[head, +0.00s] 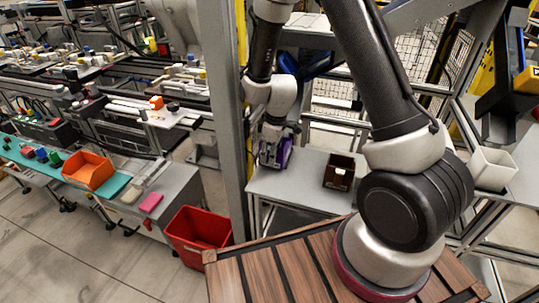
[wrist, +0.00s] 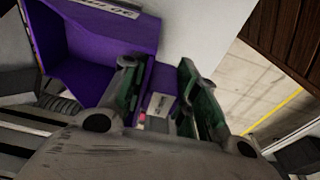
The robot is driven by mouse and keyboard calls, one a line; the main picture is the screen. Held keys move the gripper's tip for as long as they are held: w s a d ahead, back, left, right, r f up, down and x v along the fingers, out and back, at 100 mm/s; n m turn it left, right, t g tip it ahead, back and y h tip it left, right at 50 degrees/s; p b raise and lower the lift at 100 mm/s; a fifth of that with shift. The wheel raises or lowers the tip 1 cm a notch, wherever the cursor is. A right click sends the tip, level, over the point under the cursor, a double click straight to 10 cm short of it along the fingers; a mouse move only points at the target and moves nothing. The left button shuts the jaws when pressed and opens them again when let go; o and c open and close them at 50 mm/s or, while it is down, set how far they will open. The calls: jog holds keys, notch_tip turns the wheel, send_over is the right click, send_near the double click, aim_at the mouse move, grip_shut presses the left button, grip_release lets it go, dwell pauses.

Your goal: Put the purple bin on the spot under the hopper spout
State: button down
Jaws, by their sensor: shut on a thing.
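The purple bin (head: 286,151) is at the left end of the grey bench in the head view, mostly hidden behind my gripper (head: 273,148). In the wrist view the purple bin (wrist: 105,35) fills the upper left, with its open side to the left and white labels on it. My gripper (wrist: 160,95) is shut on a labelled purple part of the bin, with one green finger on each side. I cannot tell whether the bin rests on the bench or hangs just above it. I cannot make out the hopper spout or the spot under it for certain.
A dark brown bin (head: 339,171) stands on the grey bench (head: 300,187), right of the purple bin. A cream bin (head: 493,168) stands farther right. A metal post (head: 222,100) rises close left of my gripper. A red crate (head: 197,234) sits on the floor.

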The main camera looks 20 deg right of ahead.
jog(key=shift+w+d+f, duration=0.15)
jog(key=shift+w+f, duration=0.7)
jog(key=shift+w, duration=0.05)
jog(key=c, duration=1.1)
grip_release()
jog(key=r, duration=0.4)
jog(key=d+r, duration=0.1)
jog(key=r, duration=0.3)
jog(key=s+r, duration=0.1)
jog(key=r, duration=0.3)
jog(key=shift+d+r, duration=0.15)
jog(key=shift+r, duration=0.05)
jog(key=s+d+r+m+t, duration=0.15)
jog(key=s+d+r, duration=0.25)
jog(key=r, duration=0.5)
jog(key=s+d+r+m, duration=0.3)
jog(key=s+r, duration=0.1)
jog(key=s, duration=0.3)
jog(key=s+d+r+m+t, duration=0.1)
jog(key=s+d+r+m, duration=0.2)
jog(key=s, duration=0.4)
jog(key=s+d+r+m+t+h, duration=0.1)
jog(key=s+d+r+m, duration=0.2)
jog(key=s+r, duration=0.3)
jog(key=shift+s+d, duration=0.3)
jog(key=shift+s, duration=0.55)
